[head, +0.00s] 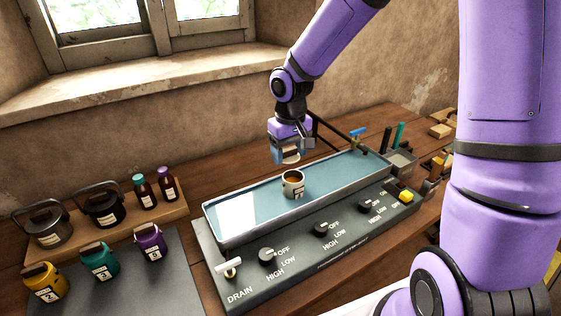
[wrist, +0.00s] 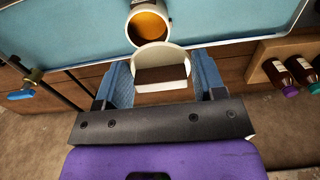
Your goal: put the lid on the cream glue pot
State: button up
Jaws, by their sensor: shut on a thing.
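The cream glue pot (head: 293,184) stands open in the blue water bath, with amber glue showing inside. It also shows at the top of the wrist view (wrist: 149,24). My gripper (head: 288,151) is shut on the lid, a cream disc (wrist: 160,58) with a dark brown block handle (wrist: 161,75) between the blue fingers. The lid (head: 290,158) is held above the pot, apart from it. In the head view the lid hangs a little above the pot's rim. How well it lines up with the pot is hard to tell.
The water bath (head: 226,216) has a raised metal rim and a front panel (head: 330,240) with several knobs. Yellow (head: 45,283), teal (head: 100,262) and purple (head: 149,243) pots stand on a dark mat at left. Dark kettles and two bottles stand on a wooden rack behind.

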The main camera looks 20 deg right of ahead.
jog(key=shift+w+d+r, duration=0.15)
jog(key=shift+d+r, duration=0.05)
jog(key=shift+d, duration=0.6)
jog(key=shift+d+f, duration=0.1)
jog(key=shift+f, duration=3.05)
jog(key=shift+f, duration=0.2)
jog(key=o, duration=1.1)
jog(key=shift+c, duration=0.2)
jog(key=shift+o, duration=0.2)
jog(key=shift+r, duration=0.15)
jog(key=shift+r, duration=3.4)
